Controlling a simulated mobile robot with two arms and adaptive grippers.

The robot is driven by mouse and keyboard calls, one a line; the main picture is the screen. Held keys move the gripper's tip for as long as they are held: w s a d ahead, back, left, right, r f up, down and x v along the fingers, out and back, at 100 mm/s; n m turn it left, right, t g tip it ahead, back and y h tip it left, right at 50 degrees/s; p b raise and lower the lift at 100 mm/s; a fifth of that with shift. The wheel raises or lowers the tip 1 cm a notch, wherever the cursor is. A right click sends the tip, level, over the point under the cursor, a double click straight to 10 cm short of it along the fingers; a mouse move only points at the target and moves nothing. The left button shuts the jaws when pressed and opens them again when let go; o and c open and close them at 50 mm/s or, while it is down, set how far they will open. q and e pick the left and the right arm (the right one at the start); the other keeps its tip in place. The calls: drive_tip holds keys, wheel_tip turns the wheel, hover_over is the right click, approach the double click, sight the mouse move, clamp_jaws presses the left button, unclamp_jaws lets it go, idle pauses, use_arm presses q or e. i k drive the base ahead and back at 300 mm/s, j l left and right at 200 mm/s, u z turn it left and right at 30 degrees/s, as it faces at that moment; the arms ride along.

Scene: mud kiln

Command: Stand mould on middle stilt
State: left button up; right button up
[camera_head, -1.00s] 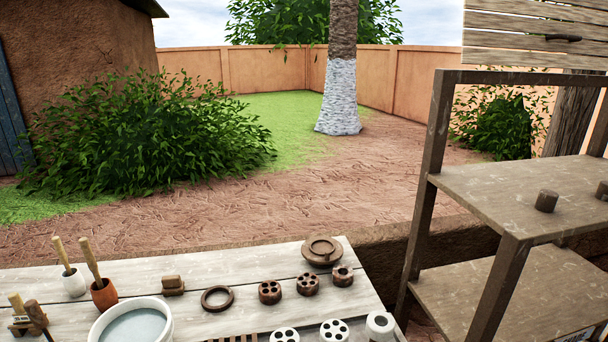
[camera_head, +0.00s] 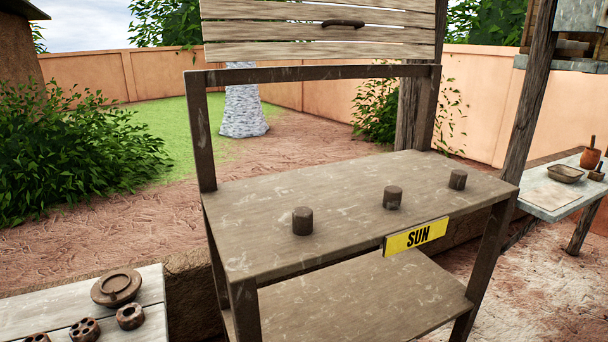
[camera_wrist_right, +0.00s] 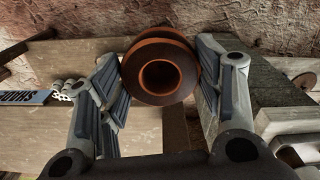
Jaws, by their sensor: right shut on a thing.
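The mould (camera_wrist_right: 135,82) is a reddish-brown round piece with a dark central hole. My right gripper (camera_wrist_right: 160,85) is shut on it in the right wrist view, with a finger on each side. Three short brown upright pegs stand in a row on the upper shelf in the head view. The middle stilt (camera_head: 392,197) is the middle peg, with the left stilt (camera_head: 302,221) and right stilt (camera_head: 457,180) on either side. Nothing sits on them. Neither gripper shows in the head view, and my left gripper is in no view.
The rack's upper shelf (camera_head: 250,215) carries a yellow SUN sign (camera_head: 416,237) on its front edge, with a lower shelf (camera_head: 370,300) below. A slatted wooden panel (camera_head: 300,35) stands above the shelf. A bench (camera_head: 30,309) with brown round pieces is at lower left.

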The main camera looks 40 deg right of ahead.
sight(393, 191)
drive_tip(key=l, duration=0.55)
drive_tip(key=k+l+u, duration=0.1)
drive_tip(key=l, duration=0.45)
drive_tip(key=k+l, duration=0.1)
drive_tip(key=l, duration=1.05)
drive_tip(key=k+u, duration=0.05)
